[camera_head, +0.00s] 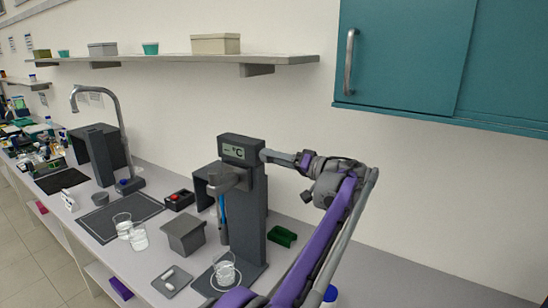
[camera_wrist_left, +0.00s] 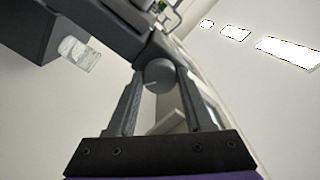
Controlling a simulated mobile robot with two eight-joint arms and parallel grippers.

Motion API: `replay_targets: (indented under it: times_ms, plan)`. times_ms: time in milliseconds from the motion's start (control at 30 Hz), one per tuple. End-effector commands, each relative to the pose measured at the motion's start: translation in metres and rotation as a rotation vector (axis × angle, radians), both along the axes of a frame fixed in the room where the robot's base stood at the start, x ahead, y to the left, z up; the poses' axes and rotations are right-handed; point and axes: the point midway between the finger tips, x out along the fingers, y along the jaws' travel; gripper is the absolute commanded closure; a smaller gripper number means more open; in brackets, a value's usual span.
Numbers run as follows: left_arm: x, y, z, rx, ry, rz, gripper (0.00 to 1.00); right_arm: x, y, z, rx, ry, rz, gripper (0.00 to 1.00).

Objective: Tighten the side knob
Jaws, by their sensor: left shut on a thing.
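The membrane rig is a dark grey column (camera_head: 249,215) with a °C display (camera_head: 234,152) at its top, in the middle of the head view. My left gripper (camera_head: 268,156) reaches its upper right side from the right. In the left wrist view, the round grey side knob (camera_wrist_left: 160,76) sits between the two fingertips of my left gripper (camera_wrist_left: 161,84), which is shut on it. In the head view the knob is mostly hidden by the fingers. The knob's turn angle cannot be told. My right gripper is not in view.
A glass beaker (camera_head: 224,266) stands at the rig's foot. Left of it are a grey box (camera_head: 185,235), a small tray (camera_head: 172,281), two glasses and a tap (camera_head: 112,108). A green holder (camera_head: 282,236) lies right of the rig. A teal cabinet (camera_head: 415,55) hangs above right.

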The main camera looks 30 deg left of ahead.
Motion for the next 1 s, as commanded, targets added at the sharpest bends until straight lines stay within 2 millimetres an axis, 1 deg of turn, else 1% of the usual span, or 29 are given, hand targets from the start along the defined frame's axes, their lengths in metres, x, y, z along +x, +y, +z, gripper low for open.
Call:
replay_targets:
  times_ms: [600, 800, 1000]
  plan:
    - [0.0003, -0.0003, 0.0006, 0.047, 0.582, -0.003, 1.00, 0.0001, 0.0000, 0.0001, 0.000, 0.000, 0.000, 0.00]
    - [0.0003, -0.0003, 0.0007, 0.060, 0.750, -0.004, 1.00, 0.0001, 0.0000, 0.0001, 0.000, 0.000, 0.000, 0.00]
    - [0.0003, -0.0003, 0.0008, 0.070, 0.876, -0.004, 1.00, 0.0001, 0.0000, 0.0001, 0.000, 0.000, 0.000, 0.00]
